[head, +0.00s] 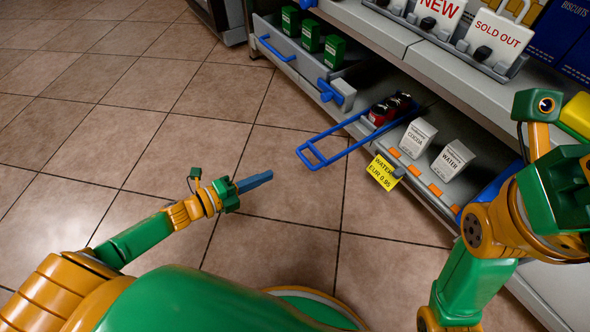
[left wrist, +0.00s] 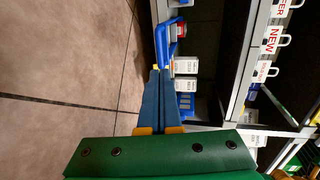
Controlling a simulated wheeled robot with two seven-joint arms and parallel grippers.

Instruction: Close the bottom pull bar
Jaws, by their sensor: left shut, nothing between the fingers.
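The bottom pull bar (head: 342,127) is a long blue frame with a looped end. It sticks out from the lowest shelf over the floor, beside dark red-and-black goods. A blue bar (left wrist: 164,42) also shows in the left wrist view, beyond my fingertips. My left gripper (head: 270,175) is shut and empty, with its blue fingers pointing right. It is below and left of the bar's looped end in the head view, with a gap between them. The fingers also show in the left wrist view (left wrist: 160,73). My right arm is at the right edge, and its fingertips cannot be made out.
White cocoa (head: 417,138) and water (head: 452,159) boxes stand on the bottom shelf, with a yellow price tag (head: 382,172) at its front. A drawer with a blue handle (head: 277,47) and green boxes (head: 311,36) is farther back. Open tiled floor lies to the left.

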